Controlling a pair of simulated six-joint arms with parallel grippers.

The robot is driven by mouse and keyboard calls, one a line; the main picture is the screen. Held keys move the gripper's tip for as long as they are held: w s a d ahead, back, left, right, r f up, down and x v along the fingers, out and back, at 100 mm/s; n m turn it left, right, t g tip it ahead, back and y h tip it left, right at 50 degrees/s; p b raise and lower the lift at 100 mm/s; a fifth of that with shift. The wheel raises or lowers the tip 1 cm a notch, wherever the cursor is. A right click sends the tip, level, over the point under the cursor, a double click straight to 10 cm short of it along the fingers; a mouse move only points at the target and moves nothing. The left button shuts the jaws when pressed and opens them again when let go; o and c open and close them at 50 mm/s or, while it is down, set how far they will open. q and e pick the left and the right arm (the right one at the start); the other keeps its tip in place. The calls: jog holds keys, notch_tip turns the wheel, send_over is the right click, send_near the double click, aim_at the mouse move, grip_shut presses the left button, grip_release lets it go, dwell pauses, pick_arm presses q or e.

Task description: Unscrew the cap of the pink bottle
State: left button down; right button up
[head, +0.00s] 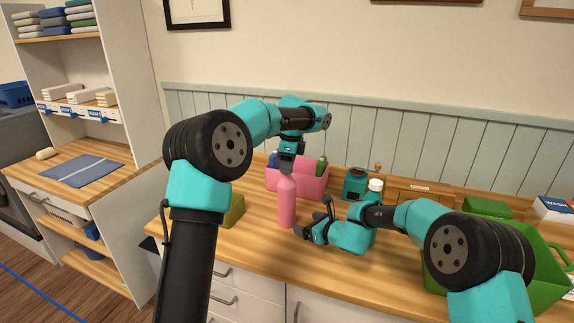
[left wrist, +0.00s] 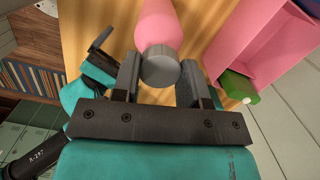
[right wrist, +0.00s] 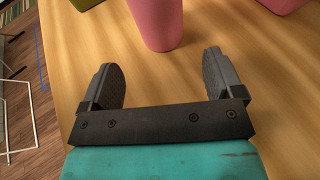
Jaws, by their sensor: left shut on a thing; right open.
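The pink bottle (head: 287,205) stands upright on the wooden counter. Its grey cap (left wrist: 159,66) shows in the left wrist view, and in the head view my left gripper hides it. My left gripper (head: 287,168) points down from above and is shut on the cap, one finger on each side. My right gripper (head: 314,220) is low, just right of the bottle. In the right wrist view it is open and empty, and the lower part of the bottle (right wrist: 157,22) stands ahead, beyond the fingertips.
A pink bin (head: 312,180) with bottles stands close behind the bottle. A yellow-green box (head: 233,211) is to the left. A teal jar (head: 355,185) and a white-capped bottle (head: 376,185) stand behind my right arm. A green crate (head: 548,265) is at far right.

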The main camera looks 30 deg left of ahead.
aim_at(293, 219)
jog(key=shift+a, duration=0.1)
jog(key=shift+x, duration=4.9)
jog(key=c, duration=1.4)
jog(key=shift+c, duration=0.2)
jog(key=shift+f, duration=0.3)
